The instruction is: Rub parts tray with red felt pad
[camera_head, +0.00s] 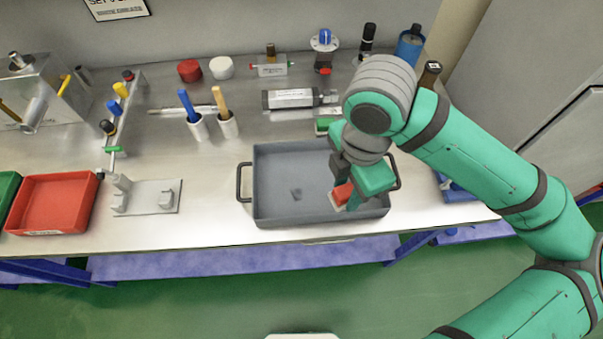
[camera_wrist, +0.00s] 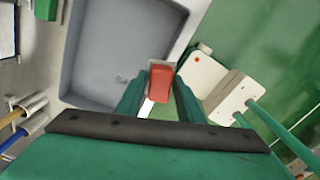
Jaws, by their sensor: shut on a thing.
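The parts tray (camera_head: 275,168) is a shallow grey bin with dark side handles, lying on the workbench near its front edge. It also shows in the wrist view (camera_wrist: 95,75), with a dark smudge on its floor. My gripper (camera_head: 345,200) is over the right front part of the tray. It is shut on the red felt pad (camera_head: 342,194), which shows between the fingers in the wrist view (camera_wrist: 160,84). The pad has a pale edge below the red. I cannot tell whether it touches the tray. My arm hides the tray's right back part.
A red bin (camera_head: 52,205) and a grey plate with fittings (camera_head: 146,198) are left of the tray. A silver cylinder (camera_head: 290,99) lies farther back. Bare bench separates the plate and tray.

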